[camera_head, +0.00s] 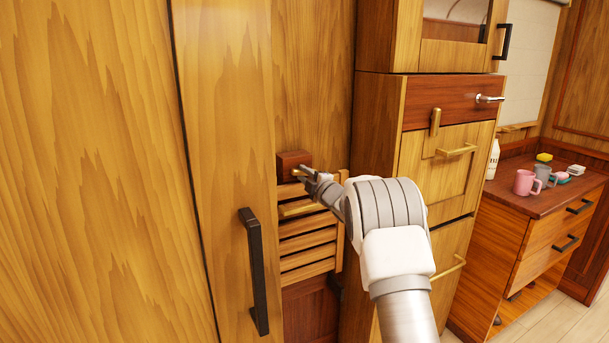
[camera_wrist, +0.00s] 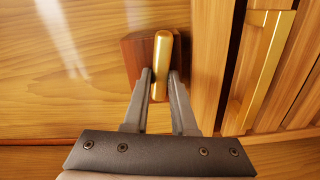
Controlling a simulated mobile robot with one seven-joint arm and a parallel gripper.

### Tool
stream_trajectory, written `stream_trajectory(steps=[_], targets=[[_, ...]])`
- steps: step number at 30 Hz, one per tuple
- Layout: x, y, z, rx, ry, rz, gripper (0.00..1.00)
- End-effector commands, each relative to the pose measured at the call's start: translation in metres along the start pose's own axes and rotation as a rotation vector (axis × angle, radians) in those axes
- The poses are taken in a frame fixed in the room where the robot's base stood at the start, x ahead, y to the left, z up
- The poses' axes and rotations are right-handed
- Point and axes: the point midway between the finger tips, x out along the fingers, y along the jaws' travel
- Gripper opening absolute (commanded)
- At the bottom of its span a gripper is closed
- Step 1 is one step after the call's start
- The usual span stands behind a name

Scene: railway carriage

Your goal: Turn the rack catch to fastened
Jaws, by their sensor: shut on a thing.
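The rack catch is a brass bar (camera_wrist: 161,62) on a dark red-brown wooden block (camera_wrist: 138,56) fixed to the panel. In the head view the block (camera_head: 292,160) sits at the top of a slatted rack front (camera_head: 306,262), and my gripper partly hides the bar. My gripper (camera_wrist: 161,88) is shut on the lower end of the brass bar, with one finger on each side. It also shows in the head view (camera_head: 301,172), reaching the block from the right. In the wrist view the bar stands nearly in line with my fingers, its far end over the block.
A brass handle (camera_head: 300,209) crosses the slats just below the catch. A tall door with a black handle (camera_head: 254,270) stands to the left. Cabinets with brass handles (camera_head: 456,151) stand to the right, then a counter (camera_head: 520,205) with mugs (camera_head: 526,182).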

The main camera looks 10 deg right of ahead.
Motion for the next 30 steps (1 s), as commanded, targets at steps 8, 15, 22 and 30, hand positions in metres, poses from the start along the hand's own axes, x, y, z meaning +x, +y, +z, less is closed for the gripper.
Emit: stream_trajectory(steps=[8,15,22,30], targets=[[-0.0006,0.0001,0.0009,0.256,-0.001,0.000,0.00],[-0.0005,-0.0007,0.0005,0.486,-0.002,0.000,0.00],[-0.0005,-0.0020,0.0000,0.704,-0.002,-0.001,0.00],[-0.0005,-0.0022,-0.0008,0.959,-0.002,0.000,0.00]])
